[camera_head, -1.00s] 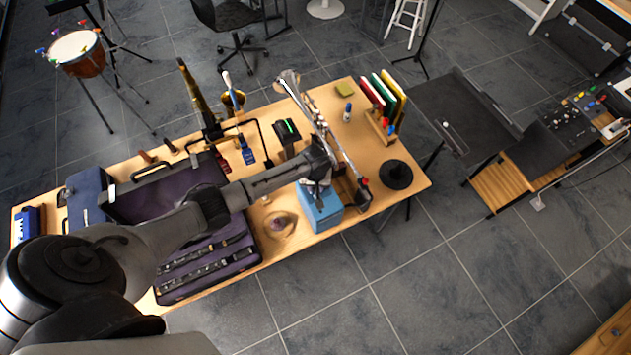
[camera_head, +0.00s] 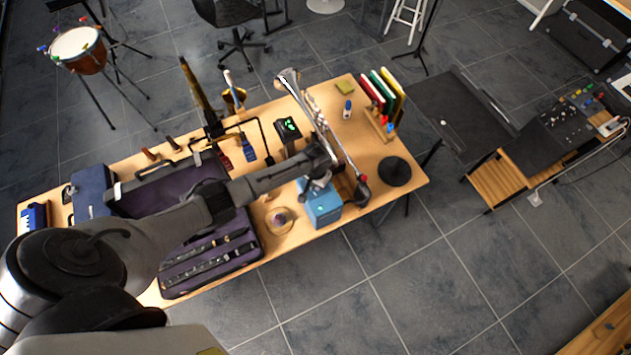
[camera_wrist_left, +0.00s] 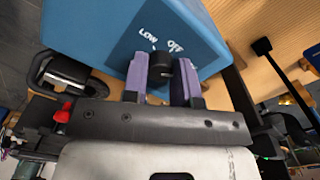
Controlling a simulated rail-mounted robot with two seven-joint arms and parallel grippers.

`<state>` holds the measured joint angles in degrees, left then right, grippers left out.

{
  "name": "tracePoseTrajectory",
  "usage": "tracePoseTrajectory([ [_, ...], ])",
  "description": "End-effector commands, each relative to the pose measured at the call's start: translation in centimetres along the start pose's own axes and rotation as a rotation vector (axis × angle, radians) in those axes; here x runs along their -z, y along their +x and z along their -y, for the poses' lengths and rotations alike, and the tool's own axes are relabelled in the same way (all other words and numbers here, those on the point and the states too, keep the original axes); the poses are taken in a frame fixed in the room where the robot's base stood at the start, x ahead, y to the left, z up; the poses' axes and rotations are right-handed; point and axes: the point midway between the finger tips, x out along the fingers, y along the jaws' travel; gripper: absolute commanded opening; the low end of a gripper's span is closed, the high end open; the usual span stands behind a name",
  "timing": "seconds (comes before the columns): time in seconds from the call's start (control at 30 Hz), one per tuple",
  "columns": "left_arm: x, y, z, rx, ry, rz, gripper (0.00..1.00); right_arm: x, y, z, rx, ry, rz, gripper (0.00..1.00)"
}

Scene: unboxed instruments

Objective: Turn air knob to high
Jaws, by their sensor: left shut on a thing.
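The air knob (camera_wrist_left: 161,68) is a small black knob on the face of a blue box (camera_wrist_left: 205,35). White labels LOW and OFF show beside it in the left wrist view; no HIGH label is visible there. My left gripper (camera_wrist_left: 160,80) has its purple fingers on both sides of the knob and is shut on it. The blue box (camera_head: 324,207) also shows in the head view near the table's front edge, with my left gripper (camera_head: 318,184) at its top. The knob is too small to make out there. My right gripper is not in view.
A round black base (camera_head: 394,171) is to the right. An open purple case (camera_head: 213,262) lies under my arm.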

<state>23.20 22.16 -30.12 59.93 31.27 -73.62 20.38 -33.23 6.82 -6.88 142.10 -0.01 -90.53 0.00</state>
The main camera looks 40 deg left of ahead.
Motion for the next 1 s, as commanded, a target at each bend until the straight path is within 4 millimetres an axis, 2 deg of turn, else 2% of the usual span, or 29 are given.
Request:
tracePoseTrajectory([
  [0.4,-0.03,0.05,0.0,0.001,0.007,0.0,0.03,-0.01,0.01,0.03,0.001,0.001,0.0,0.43],
  [0.43,-0.03,0.05,0.0,0.001,0.007,0.0,0.29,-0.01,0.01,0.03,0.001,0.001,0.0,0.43],
  [0.67,-0.02,0.04,0.0,0.001,0.006,0.0,0.51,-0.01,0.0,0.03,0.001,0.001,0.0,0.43],
  [1.0,0.02,-0.49,-0.02,0.0,0.006,-0.001,0.52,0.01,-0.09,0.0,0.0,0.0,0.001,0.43],
])
